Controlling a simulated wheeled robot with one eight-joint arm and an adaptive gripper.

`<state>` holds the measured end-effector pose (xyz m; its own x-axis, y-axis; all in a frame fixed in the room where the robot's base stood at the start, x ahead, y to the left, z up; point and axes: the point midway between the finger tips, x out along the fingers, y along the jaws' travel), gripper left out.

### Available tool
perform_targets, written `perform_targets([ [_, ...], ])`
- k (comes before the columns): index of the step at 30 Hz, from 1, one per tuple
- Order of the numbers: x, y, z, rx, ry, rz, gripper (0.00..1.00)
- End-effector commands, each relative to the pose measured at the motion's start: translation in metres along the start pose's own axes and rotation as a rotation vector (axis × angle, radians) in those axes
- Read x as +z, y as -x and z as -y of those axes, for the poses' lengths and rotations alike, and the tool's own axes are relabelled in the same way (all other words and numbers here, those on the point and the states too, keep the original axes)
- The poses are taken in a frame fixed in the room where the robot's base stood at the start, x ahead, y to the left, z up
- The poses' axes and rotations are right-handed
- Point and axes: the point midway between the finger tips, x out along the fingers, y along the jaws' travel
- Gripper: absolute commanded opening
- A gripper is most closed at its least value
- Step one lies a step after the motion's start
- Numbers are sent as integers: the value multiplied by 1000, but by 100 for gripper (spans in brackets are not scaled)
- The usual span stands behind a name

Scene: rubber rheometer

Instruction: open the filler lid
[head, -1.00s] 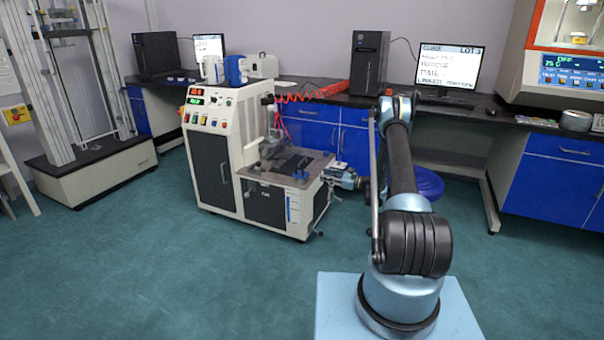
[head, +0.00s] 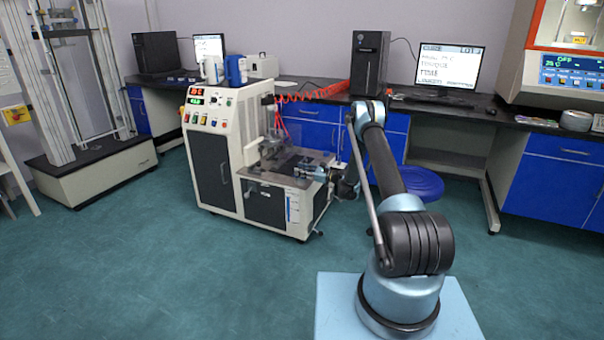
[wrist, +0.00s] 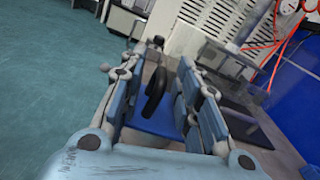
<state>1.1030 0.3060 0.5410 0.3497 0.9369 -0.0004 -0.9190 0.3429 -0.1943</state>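The white rheometer cabinet (head: 215,135) stands in the middle of the head view, with a low work deck (head: 250,178) on its right side.
A clear panel (wrist: 232,75) and a metal post stand right of the fingers. A red coiled hose (head: 310,92) hangs behind the machine. A blue stool (head: 410,183) stands behind my arm. The floor in front of the machine is free.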

Motion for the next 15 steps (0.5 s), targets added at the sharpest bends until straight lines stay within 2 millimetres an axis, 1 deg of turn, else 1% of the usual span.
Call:
perform_targets([
  [8,0,-2,0,0,0,0,30],
  [9,0,-2,0,0,0,0,26],
  [11,0,-1,0,-1,0,0,12],
  [12,0,-1,0,-1,0,0,3],
  [13,0,-1,0,-1,0,0,0],
  [15,0,-1,1,-1,0,0,0],
])
